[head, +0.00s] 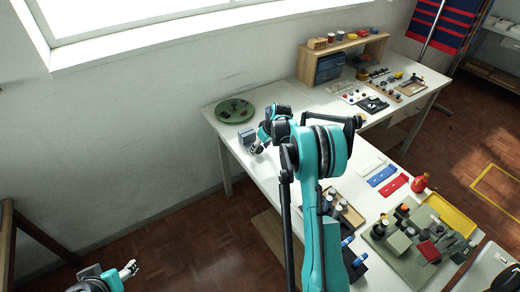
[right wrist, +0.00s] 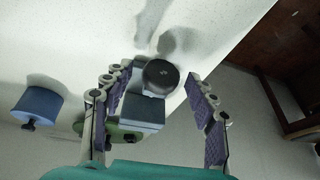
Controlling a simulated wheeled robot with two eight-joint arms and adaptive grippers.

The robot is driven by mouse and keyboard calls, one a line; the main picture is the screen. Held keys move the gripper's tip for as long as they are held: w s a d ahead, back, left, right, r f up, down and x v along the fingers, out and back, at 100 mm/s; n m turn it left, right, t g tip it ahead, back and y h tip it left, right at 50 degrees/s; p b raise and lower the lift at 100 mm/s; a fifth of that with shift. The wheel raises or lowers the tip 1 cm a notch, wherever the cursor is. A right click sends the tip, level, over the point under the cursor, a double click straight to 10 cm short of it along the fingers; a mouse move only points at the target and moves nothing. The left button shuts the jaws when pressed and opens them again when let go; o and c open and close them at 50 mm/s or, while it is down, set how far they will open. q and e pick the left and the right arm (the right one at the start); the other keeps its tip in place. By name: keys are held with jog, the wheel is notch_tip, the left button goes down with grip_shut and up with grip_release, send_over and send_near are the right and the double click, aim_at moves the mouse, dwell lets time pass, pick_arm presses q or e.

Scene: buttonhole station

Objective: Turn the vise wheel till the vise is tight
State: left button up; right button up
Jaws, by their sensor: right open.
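The vise (head: 248,136) is a small grey block at the table's left edge in the head view, partly hidden by my right arm. In the right wrist view the vise (right wrist: 142,112) shows as a blue-grey block with a dark round wheel (right wrist: 161,76). My right gripper (head: 257,149) is beside the vise. In the right wrist view its open fingers (right wrist: 158,78) stand on either side of the wheel, with a clear gap on the right; contact on the left cannot be told. My left gripper (head: 130,270) is low at the left, away from the table, its fingers too small to judge.
A green round tray (head: 235,110) with small dark parts lies behind the vise. A blue block with a dark knob (right wrist: 37,106) is at the left in the right wrist view. A wooden shelf (head: 340,50) stands at the back. Several tools and fixtures crowd the table's right side.

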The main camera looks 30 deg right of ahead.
jog(key=c, duration=1.1)
jog(key=shift+a+h, duration=0.15)
jog(key=shift+h, duration=0.25)
jog(key=shift+c, duration=0.2)
jog(key=shift+n+h, duration=0.3)
jog(key=shift+h, duration=0.4)
jog(key=o, duration=1.1)
jog(key=shift+o, duration=0.2)
jog(key=shift+r, duration=0.15)
